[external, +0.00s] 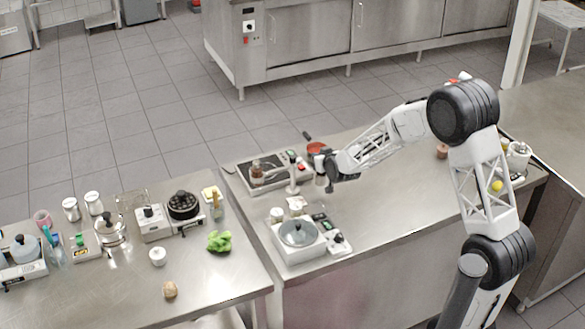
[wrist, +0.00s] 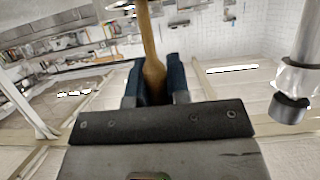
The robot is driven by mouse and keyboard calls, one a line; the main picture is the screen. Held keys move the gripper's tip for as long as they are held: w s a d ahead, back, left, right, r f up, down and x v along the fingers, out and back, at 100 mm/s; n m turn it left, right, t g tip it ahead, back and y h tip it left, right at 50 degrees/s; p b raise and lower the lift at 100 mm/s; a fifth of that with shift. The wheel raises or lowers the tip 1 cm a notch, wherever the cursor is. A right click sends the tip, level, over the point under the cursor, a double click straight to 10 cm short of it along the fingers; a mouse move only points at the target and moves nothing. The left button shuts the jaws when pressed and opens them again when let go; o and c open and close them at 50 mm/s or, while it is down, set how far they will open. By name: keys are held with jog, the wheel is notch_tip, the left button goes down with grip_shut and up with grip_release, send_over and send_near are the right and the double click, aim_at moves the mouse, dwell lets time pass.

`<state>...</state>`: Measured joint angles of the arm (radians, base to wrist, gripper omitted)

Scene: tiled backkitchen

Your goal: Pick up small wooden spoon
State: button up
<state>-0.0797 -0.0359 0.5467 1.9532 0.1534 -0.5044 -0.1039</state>
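A small wooden spoon (wrist: 152,50), brown and slender, shows in the wrist view and runs from between my fingers to the top edge. Its far end is cut off there. My gripper (wrist: 156,82) has two dark blue fingers, one on each side of the wood, and they appear closed on it. In the external view my gripper (external: 328,172) is above the middle counter, beside the red pan. The spoon cannot be made out there.
The red pan (external: 316,149) and a hotplate unit (external: 262,172) are close to my gripper. A scale with a round pan (external: 299,233) stands nearer the camera. A metallic cylinder (wrist: 298,75) shows at right in the wrist view.

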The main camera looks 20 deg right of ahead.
grip_shut()
jog(key=shift+r, duration=0.1)
notch_tip(320, 180, up, 10)
dwell(0.6)
